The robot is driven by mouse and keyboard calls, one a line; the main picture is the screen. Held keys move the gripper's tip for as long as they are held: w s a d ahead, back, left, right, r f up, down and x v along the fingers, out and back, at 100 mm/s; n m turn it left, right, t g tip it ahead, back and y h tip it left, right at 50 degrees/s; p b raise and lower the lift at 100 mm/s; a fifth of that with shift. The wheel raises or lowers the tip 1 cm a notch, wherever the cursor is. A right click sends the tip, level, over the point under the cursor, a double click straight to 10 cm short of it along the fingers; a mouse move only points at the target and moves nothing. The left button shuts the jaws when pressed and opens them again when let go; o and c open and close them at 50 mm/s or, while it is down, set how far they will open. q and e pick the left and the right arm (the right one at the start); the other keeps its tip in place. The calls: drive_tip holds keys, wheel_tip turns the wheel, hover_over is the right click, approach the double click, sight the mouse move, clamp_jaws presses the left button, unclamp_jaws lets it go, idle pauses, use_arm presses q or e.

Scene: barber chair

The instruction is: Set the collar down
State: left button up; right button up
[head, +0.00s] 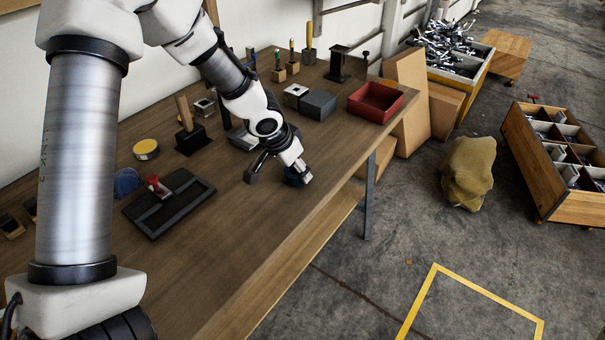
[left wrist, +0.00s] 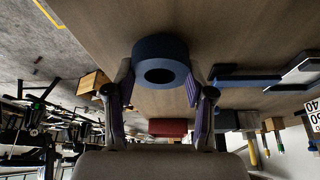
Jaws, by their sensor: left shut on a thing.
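The collar (left wrist: 160,47) is a thick dark blue ring with a round hole, seen in the left wrist view between the two fingers of my left gripper (left wrist: 160,85). The fingers are shut on its sides. In the head view the collar (head: 292,178) is a small blue patch, mostly hidden by my left gripper (head: 278,177), low over the front part of the wooden bench (head: 235,230). I cannot tell whether it touches the bench top. My right gripper is not in view.
A black tray (head: 190,215) with a red-topped item lies left of the gripper. A red bin (head: 375,102) and grey block (head: 318,105) stand farther along the bench. A yellow-topped tin (head: 146,149) is at the back. The bench's front edge is close; bare wood lies around the gripper.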

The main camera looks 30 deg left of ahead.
use_arm(q)
drive_tip(key=shift+w+d+f, duration=0.1)
drive_tip(key=shift+f, duration=0.4)
drive_tip(key=shift+d+r, duration=0.1)
drive_tip(key=shift+r, duration=0.1)
drive_tip(key=shift+c, duration=0.5)
drive_tip(key=shift+r, duration=0.1)
drive_tip(key=shift+s+f, duration=0.2)
drive_tip(key=shift+f, duration=0.05)
drive_tip(key=o, duration=1.2)
drive_tip(key=shift+w, duration=0.1)
drive_tip(key=shift+o, duration=0.2)
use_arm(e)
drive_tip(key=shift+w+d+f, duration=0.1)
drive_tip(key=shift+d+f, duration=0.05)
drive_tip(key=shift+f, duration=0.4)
use_arm(q)
drive_tip(key=shift+r, duration=0.15)
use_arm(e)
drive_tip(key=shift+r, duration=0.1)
